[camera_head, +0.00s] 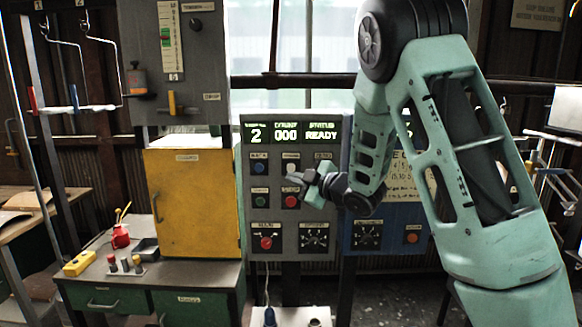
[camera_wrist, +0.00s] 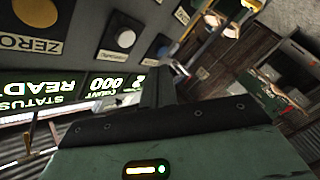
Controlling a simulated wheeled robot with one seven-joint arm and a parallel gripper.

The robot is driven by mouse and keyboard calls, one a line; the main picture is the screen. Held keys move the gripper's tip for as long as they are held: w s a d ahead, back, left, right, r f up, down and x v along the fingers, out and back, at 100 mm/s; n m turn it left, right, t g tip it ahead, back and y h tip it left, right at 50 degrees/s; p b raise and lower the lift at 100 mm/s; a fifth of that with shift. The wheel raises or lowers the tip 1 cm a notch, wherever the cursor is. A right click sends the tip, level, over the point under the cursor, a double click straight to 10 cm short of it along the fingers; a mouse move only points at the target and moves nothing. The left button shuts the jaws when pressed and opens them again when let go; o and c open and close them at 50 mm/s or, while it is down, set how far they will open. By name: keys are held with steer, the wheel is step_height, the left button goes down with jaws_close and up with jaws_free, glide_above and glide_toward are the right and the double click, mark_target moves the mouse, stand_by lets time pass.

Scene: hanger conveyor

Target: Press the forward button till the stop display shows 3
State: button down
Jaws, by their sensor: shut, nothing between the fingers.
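The grey control panel (camera_head: 314,236) has a lit display (camera_head: 292,133) reading 2, 000 and READY; the 2 is the stop figure. A white button (camera_head: 292,168) sits between a blue button (camera_head: 258,168) and the ZERO position; I cannot read its label clearly. In the wrist view the white button (camera_wrist: 124,39) and blue button (camera_wrist: 163,52) show upside down beyond my fingers. My gripper (camera_head: 306,181) is shut and empty, in front of the panel just right of and below the white button. The fingers (camera_wrist: 167,84) look apart from the button.
A red button (camera_head: 290,202) and green button (camera_head: 260,201) lie in the row below. A blue panel (camera_head: 367,235) stands at the right, partly behind my arm. A yellow cabinet (camera_head: 195,205) and cluttered bench (camera_head: 195,274) stand at the left.

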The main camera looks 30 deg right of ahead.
mark_target(291, 168)
steer(key=w+d, duration=0.2)
steer(key=w, duration=0.1)
steer(key=shift+w+d, duration=0.25)
steer(key=shift+w, duration=0.05)
steer(key=shift+w+b, duration=0.1)
steer(key=shift+b, duration=0.2)
stand_by(1.7)
steer(key=shift+w+d, duration=0.2)
steer(key=shift+w, duration=0.05)
